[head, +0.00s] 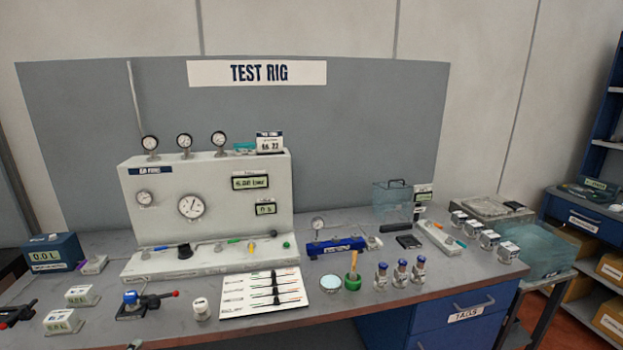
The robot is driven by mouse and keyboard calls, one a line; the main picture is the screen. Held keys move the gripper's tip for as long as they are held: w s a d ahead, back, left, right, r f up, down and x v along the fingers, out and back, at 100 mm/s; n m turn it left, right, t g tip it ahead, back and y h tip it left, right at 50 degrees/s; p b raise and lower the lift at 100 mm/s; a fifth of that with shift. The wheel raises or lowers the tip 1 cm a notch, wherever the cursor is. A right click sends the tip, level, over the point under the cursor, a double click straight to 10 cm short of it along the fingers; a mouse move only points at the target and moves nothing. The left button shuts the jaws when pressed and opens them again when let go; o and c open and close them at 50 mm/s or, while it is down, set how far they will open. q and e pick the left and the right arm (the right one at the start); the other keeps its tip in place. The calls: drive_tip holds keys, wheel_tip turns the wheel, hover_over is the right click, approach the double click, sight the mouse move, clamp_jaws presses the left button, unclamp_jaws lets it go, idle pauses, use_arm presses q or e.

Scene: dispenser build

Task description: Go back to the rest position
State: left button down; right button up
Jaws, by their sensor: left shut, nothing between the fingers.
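Only a small tip of my left gripper (135,344) shows, at the bottom edge of the head view, near the front edge of the workbench (215,338). It is shut with nothing held. The rest of it is cut off by the frame. It is low and in front of the blue valve with a black lever and red knob (146,302), and apart from it. My right gripper is not in view.
A grey test rig panel (215,215) stands at the back. A white card with rods (262,293), a white jar (200,309), a round dish (330,283) and several blue-capped vials (400,272) stand near the front. Blue drawers (480,322) are below.

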use_arm(q)
drive_tip(key=s+d+f+m+g+y, duration=0.1)
drive_tip(key=s+f+m+g, duration=0.15)
drive_tip(key=s+f, duration=0.55)
drive_tip(key=s+f+m+g+y, duration=0.1)
drive_tip(key=s+f+m+g, duration=0.2)
drive_tip(key=f, duration=1)
drive_tip(key=s+d+f+m+g, duration=0.1)
drive_tip(key=s+f+g, duration=0.2)
drive_tip(key=s+f, duration=0.55)
drive_tip(key=s+d+f+m+g, duration=0.2)
drive_tip(key=s+d+f, duration=0.3)
drive_tip(key=s, duration=0.3)
drive_tip(key=s+d+f+m+g+h, duration=0.1)
drive_tip(key=s+d+f+m+g, duration=0.1)
drive_tip(key=s+d+f, duration=0.3)
drive_tip(key=s+d+f+m+g, duration=0.2)
drive_tip(key=s+d+f+m, duration=0.2)
drive_tip(key=s, duration=0.6)
drive_tip(key=d+f, duration=0.2)
drive_tip(key=shift+s+d+g, duration=0.35)
drive_tip(key=shift+s, duration=0.05)
drive_tip(key=shift+m, duration=0.25)
